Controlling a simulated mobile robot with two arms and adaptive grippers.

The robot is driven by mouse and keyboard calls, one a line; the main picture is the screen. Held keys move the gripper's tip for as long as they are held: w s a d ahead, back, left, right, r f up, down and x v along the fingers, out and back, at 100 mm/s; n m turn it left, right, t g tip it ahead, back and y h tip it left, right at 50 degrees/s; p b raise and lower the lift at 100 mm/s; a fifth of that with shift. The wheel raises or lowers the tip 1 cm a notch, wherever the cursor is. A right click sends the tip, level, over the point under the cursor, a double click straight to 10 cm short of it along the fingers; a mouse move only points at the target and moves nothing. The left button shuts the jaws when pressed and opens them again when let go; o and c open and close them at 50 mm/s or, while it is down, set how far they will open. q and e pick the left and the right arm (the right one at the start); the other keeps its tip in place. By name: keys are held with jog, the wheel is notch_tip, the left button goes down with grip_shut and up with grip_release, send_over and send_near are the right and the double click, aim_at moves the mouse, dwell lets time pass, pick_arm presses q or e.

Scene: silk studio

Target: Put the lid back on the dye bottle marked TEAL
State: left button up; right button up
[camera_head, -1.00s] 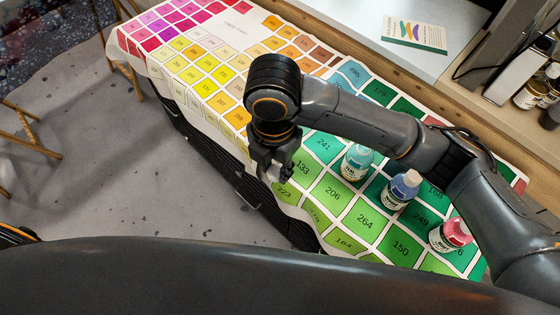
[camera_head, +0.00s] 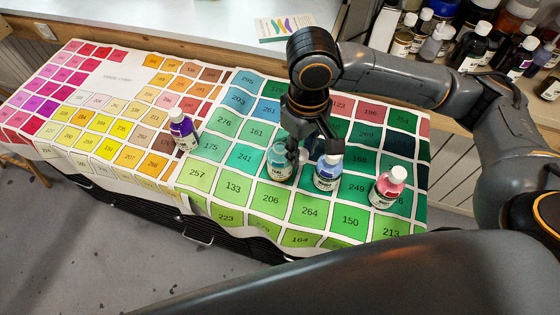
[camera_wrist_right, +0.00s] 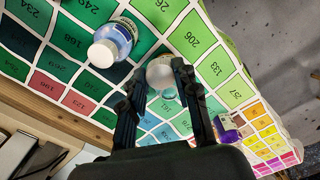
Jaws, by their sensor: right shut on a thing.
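The teal dye bottle (camera_head: 278,168) stands upright on the green part of the colour chart, its label facing me. My right gripper (camera_head: 310,148) points down just right of the bottle's top, close to it. In the right wrist view its fingers (camera_wrist_right: 160,78) are shut on a pale round thing (camera_wrist_right: 160,72), which looks like the lid. The fingers and the lid hide much of what lies below, so I cannot tell whether the lid touches the bottle. My left gripper is not in view.
A blue bottle (camera_head: 327,174) stands close to the right of the teal one, and a pink bottle (camera_head: 388,188) beyond it. A purple bottle (camera_head: 183,131) stands left on the chart (camera_head: 118,76). Many dark bottles (camera_head: 470,45) fill the back right. The chart's front left is clear.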

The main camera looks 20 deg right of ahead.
jog(key=d+m, duration=0.2)
jog(key=m, duration=0.1)
jog(key=d+r+m, duration=0.1)
jog(key=m, duration=0.1)
jog(key=shift+s+d, duration=0.25)
jog(key=shift+s, duration=0.05)
